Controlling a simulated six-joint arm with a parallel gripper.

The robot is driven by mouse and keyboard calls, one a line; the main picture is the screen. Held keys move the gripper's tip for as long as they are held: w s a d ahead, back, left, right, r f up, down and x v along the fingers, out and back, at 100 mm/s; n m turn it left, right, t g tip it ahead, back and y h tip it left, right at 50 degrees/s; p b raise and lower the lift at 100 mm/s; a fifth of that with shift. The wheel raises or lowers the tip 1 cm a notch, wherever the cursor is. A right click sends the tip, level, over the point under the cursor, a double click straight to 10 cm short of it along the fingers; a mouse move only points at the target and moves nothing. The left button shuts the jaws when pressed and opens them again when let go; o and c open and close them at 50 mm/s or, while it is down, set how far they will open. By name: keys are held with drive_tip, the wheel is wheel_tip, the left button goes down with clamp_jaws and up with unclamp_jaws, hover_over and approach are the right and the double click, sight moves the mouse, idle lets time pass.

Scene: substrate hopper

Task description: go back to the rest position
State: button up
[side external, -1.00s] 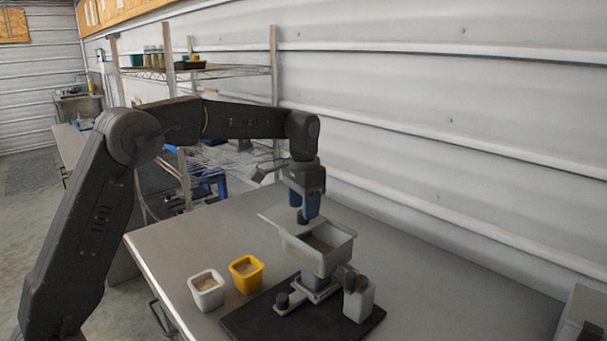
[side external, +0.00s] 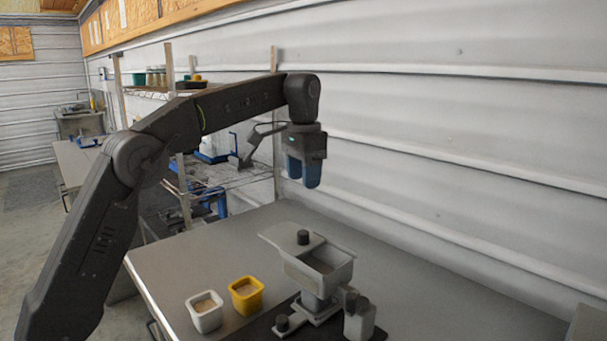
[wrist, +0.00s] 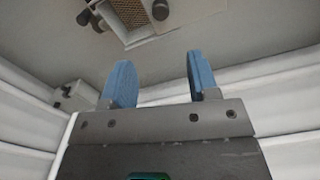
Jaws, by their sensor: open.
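My gripper (side external: 303,184) hangs above the table, clear of everything, with its blue fingers pointing down. In the wrist view my gripper (wrist: 160,82) shows its two blue fingers spread apart with nothing between them. Below it stands the grey hopper (side external: 325,278), its open top holding brown substrate. A flat plate with a black knob (side external: 303,237) lies at the hopper's back left edge.
A white cup (side external: 206,318) and a yellow cup (side external: 246,303), both with brown contents, stand left of the hopper. The hopper stands on a black base (side external: 262,328). A ribbed wall runs behind the table (side external: 215,258). A wire shelf (side external: 245,178) stands at the back left.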

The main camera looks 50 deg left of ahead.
drive_tip(key=s+d+n+t, duration=0.1)
drive_tip(key=s+d+t, duration=0.3)
drive_tip(key=s, duration=1.2)
drive_tip(key=s+d+f+n+t, duration=0.1)
drive_tip(key=s+d+f, duration=0.1)
drive_tip(key=s+f, duration=0.7)
drive_tip(key=s, duration=0.4)
drive_tip(key=shift+s+d+f+t, duration=0.2)
drive_tip(key=shift+d+f+t, duration=0.1)
drive_tip(key=shift+d+f, duration=0.1)
